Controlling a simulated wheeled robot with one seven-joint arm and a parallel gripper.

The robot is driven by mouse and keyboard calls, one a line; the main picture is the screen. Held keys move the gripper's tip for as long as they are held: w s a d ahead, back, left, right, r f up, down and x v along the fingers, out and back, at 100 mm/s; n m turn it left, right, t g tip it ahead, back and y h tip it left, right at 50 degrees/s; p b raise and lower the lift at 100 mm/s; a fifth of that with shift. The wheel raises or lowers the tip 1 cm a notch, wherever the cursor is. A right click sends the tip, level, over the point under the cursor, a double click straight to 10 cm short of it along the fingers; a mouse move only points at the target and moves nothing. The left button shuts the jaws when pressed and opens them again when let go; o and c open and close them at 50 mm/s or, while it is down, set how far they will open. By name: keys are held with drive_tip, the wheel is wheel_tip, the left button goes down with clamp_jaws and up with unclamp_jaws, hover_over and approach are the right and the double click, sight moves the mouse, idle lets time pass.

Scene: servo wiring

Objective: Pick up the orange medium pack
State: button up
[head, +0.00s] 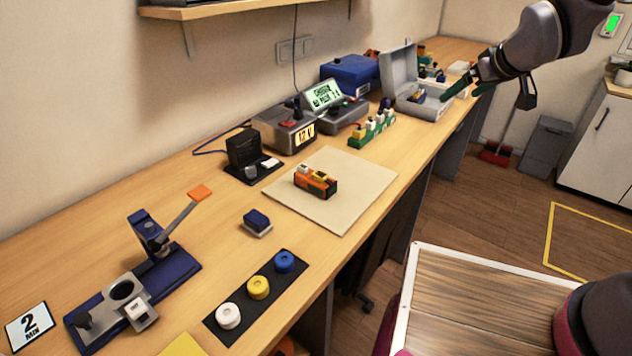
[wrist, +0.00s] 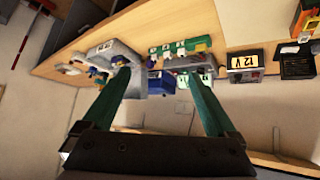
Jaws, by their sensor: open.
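In the wrist view an orange piece (wrist: 308,20), probably the same pack, is cut off at the upper right corner. My gripper (head: 470,90) is at the far right of the bench, well away from the pack, near the open grey case (head: 428,108). In the wrist view its two green fingers (wrist: 154,88) are spread wide with nothing between them.
A 12 V box (head: 285,132), a screen unit (head: 343,108) and a green rack (head: 372,130) stand behind the mat. A black holder (head: 248,160) is left of it. A blue lever fixture (head: 165,265) and coloured knobs (head: 258,287) are nearer. A shelf (head: 220,8) overhangs.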

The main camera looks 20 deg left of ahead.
drive_tip(key=s+a+f+n+g+y, duration=0.2)
drive_tip(key=s+a+f+n+y, duration=0.2)
drive_tip(key=a+f, duration=0.8)
drive_tip(key=n+g+y, duration=0.2)
drive_tip(key=n+y, duration=0.1)
drive_tip(key=y, duration=0.1)
approach(307, 171)
drive_tip(key=x, duration=0.4)
drive_tip(key=shift+w+a+f, duration=0.15)
drive_tip(key=shift+w+f, duration=0.1)
drive_tip(key=shift+w, duration=0.05)
drive_tip(key=x, duration=0.4)
drive_tip(key=shift+s+a+f, duration=0.1)
drive_tip(key=shift+s+a, duration=0.05)
drive_tip(key=shift+a, duration=0.3)
drive_tip(key=shift+w+a+f, duration=0.2)
drive_tip(key=shift+a, duration=0.2)
clamp_jaws()
